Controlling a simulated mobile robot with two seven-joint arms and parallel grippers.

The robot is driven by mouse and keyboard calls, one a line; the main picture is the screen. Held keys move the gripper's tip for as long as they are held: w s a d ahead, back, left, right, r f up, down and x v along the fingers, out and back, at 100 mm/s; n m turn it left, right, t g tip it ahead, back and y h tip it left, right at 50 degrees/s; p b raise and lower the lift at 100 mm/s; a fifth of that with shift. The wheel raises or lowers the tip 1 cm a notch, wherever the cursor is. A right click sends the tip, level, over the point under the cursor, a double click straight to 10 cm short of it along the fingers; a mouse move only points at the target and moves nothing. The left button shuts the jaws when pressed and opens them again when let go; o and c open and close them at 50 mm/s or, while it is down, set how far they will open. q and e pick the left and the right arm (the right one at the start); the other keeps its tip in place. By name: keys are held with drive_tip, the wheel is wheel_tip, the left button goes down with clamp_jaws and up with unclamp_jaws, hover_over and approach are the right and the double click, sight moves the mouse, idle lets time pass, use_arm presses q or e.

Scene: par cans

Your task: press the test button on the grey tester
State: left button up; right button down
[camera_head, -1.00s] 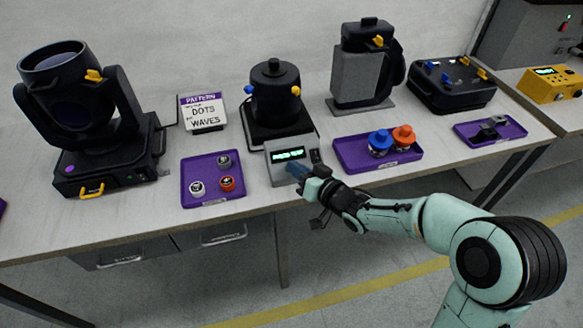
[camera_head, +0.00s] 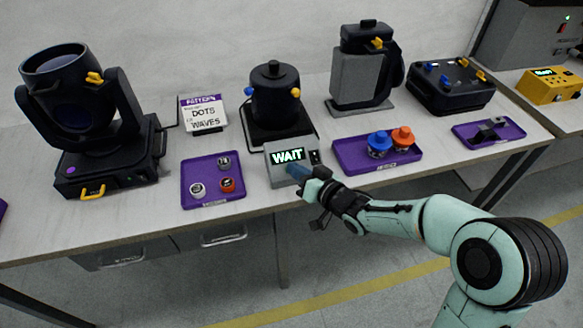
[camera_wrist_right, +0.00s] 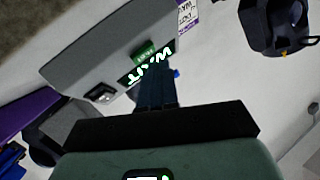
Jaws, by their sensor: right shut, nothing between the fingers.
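The grey tester (camera_head: 279,177) sits near the table's front edge, in front of the black can fixture. Its lit display (camera_head: 287,156) reads WAIT. In the right wrist view, the shut fingers (camera_wrist_right: 151,78) reach to the tester (camera_wrist_right: 95,45), close beside a small green button (camera_wrist_right: 145,50) with lettering. I cannot tell whether the tips touch it. The fingers cover part of the display there. My left gripper is not in view.
A purple tray (camera_head: 190,172) with three small round pieces lies left of the tester. Another purple tray (camera_head: 347,160) with a blue-topped and an orange-topped piece lies to the right. The black can fixture (camera_head: 275,100) stands behind. A pattern sign (camera_head: 204,114) stands at the back left.

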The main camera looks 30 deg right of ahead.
drive_tip(key=shift+s+r, duration=0.15)
drive_tip(key=shift+r, duration=0.1)
drive_tip(key=s+r+p, duration=0.1)
drive_tip(key=r, duration=0.1)
drive_tip(key=s+r+p, duration=0.1)
drive_tip(key=s+p, duration=0.1)
drive_tip(key=shift+a+r, duration=0.35)
drive_tip(key=shift+a, duration=0.05)
idle(0.9)
